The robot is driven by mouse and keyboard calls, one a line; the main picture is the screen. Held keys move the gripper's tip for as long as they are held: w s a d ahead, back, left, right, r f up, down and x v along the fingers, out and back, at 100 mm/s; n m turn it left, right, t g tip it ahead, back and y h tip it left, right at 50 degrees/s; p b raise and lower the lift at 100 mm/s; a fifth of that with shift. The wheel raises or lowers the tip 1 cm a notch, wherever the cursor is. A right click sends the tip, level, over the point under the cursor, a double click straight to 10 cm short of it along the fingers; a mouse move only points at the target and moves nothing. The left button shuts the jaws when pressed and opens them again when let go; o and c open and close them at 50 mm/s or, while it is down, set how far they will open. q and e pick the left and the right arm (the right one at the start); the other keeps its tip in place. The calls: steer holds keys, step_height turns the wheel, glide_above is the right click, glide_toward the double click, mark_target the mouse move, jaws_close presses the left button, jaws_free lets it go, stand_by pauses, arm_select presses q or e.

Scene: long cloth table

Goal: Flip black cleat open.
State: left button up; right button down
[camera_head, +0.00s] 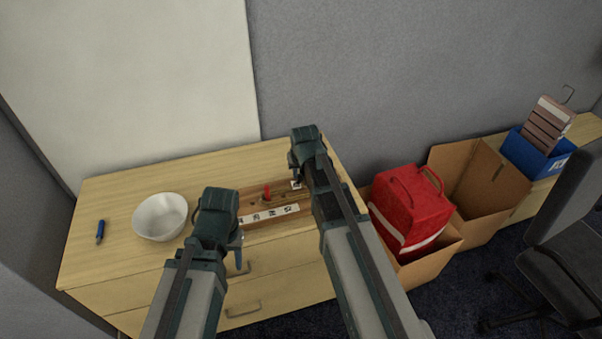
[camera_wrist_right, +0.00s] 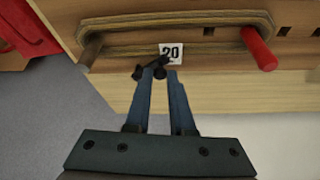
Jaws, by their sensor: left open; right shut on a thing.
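The black cleat (camera_wrist_right: 139,71) is a small dark piece beside the white "20" label (camera_wrist_right: 172,52) in the right wrist view. My right gripper (camera_wrist_right: 160,74) has its fingertips together on the cleat at the board's edge. In the head view the right gripper (camera_head: 297,172) is over the right end of the wooden board (camera_head: 258,222), and the cleat cannot be made out there. My left gripper (camera_head: 238,252) is open and empty, in front of the board's left part, apart from it.
A beige rope (camera_wrist_right: 190,20) runs between a wooden peg (camera_wrist_right: 90,48) and a red peg (camera_wrist_right: 258,48) on the board. A white bowl (camera_head: 160,216) and a blue marker (camera_head: 100,232) are at left on the cabinet top. A red bag (camera_head: 408,208) in a cardboard box stands at right.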

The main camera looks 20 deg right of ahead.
steer(key=w+m, duration=0.1)
steer(key=a+m+h, duration=0.1)
steer(key=m, duration=0.1)
steer(key=shift+w+a+m, duration=0.1)
steer(key=shift+w+m, duration=0.2)
steer(key=shift+w, duration=0.05)
steer(key=shift+w+a+m+g+h, duration=0.1)
steer(key=shift+w+m+g+h, duration=0.3)
steer(key=shift+m, duration=0.5)
steer(key=shift+w+a+m+g+h, duration=0.1)
steer(key=shift+w+m+g+h, duration=0.25)
steer(key=shift+m, duration=0.55)
steer(key=c, duration=0.8)
jaws_free()
steer(key=shift+r, duration=0.1)
steer(key=p+v, duration=1.2)
steer(key=v, duration=0.1)
steer(key=shift+s+a+r+p, duration=0.15)
steer(key=shift+s+r+p, duration=0.05)
steer(key=shift+p, duration=0.15)
